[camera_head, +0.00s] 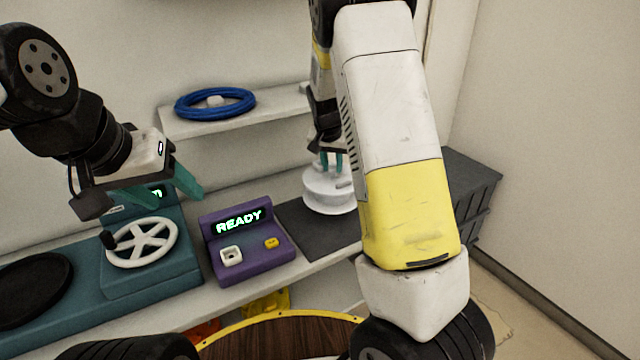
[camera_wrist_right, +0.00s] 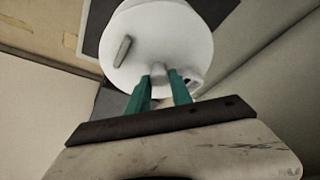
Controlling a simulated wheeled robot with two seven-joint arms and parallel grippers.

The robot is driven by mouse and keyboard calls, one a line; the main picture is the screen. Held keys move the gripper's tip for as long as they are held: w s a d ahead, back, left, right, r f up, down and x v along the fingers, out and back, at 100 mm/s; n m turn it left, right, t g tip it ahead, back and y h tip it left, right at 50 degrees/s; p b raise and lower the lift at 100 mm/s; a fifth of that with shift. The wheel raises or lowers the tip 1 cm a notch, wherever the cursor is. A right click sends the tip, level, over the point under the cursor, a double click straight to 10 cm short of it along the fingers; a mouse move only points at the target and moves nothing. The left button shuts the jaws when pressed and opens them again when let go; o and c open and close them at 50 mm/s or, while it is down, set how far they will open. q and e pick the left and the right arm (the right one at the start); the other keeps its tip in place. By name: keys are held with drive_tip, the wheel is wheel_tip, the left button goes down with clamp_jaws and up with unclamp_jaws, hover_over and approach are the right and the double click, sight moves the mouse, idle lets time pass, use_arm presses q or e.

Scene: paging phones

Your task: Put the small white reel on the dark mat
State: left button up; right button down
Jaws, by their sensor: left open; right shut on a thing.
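My right gripper (camera_head: 331,166) is shut on the reel from above. In the right wrist view the reel (camera_wrist_right: 165,40) shows a round white face, and the green fingertips (camera_wrist_right: 160,84) close on its central knob. I cannot tell whether the reel's underside touches the mat. Part of the mat is hidden behind my right arm. My left gripper (camera_head: 160,190) is open and empty, above the teal machine with the white handwheel.
A purple box (camera_head: 250,240) with a lit READY display stands left of the mat. A teal machine (camera_head: 150,270) with a white handwheel (camera_head: 142,243) is further left. A blue ring (camera_head: 215,103) lies on the upper shelf.

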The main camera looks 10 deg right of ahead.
sight(331, 180)
drive_tip(key=shift+f, duration=3.55)
drive_tip(key=shift+f, duration=0.15)
drive_tip(key=c, duration=1.1)
unclamp_jaws()
drive_tip(key=shift+c, duration=0.2)
